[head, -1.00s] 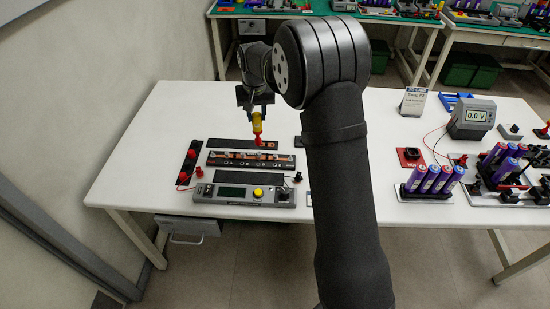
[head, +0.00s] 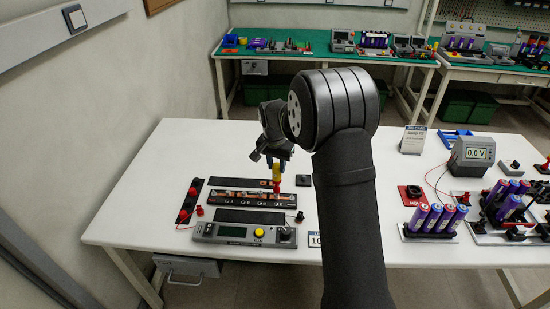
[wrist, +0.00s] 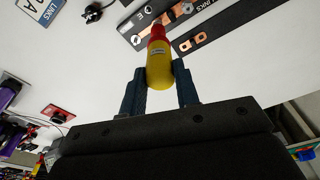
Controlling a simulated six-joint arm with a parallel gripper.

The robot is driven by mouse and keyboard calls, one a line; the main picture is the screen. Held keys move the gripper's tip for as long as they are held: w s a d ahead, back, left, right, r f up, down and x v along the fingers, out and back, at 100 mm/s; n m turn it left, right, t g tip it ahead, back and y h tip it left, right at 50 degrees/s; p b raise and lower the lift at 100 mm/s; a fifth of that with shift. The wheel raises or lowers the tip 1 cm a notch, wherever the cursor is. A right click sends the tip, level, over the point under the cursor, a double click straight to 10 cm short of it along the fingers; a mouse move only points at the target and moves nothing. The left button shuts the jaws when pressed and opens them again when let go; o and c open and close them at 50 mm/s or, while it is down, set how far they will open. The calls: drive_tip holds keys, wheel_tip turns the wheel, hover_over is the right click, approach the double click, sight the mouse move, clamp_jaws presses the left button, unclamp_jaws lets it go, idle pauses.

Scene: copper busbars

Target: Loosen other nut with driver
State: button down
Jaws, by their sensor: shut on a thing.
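The driver (head: 277,176) has a yellow body and a red lower end. My gripper (head: 276,163) is shut on it and holds it upright over the right part of the dark busbar block (head: 285,204). The block carries copper bars and small metal nuts. In the wrist view, the driver's yellow body (wrist: 159,72) sits between my two blue-grey fingers (wrist: 160,88). Its red end points at the block (wrist: 133,32), by a copper bar (wrist: 172,17). One nut (wrist: 187,8) shows just beyond. The driver's tip is hidden, so I cannot tell whether it touches a nut.
A dark strip with copper links (wrist: 194,43) lies behind the block. Battery holders (head: 437,220) stand to the right.

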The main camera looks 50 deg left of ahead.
drive_tip(key=shift+f, duration=0.15)
drive_tip(key=m, duration=0.3)
drive_tip(key=shift+a, duration=0.1)
drive_tip(key=m, duration=0.4)
drive_tip(key=shift+h, duration=0.4)
drive_tip(key=m, duration=0.7)
drive_tip(key=shift+a+h, duration=0.1)
drive_tip(key=shift+h, duration=0.3)
drive_tip(key=m, duration=0.6)
drive_tip(key=shift+w+m+g, duration=0.1)
drive_tip(key=shift+m+g, duration=0.2)
drive_tip(key=shift+g, duration=0.1)
drive_tip(key=m, duration=0.3)
drive_tip(key=shift+g, duration=0.3)
drive_tip(key=m, duration=0.4)
drive_tip(key=shift+w, duration=0.1)
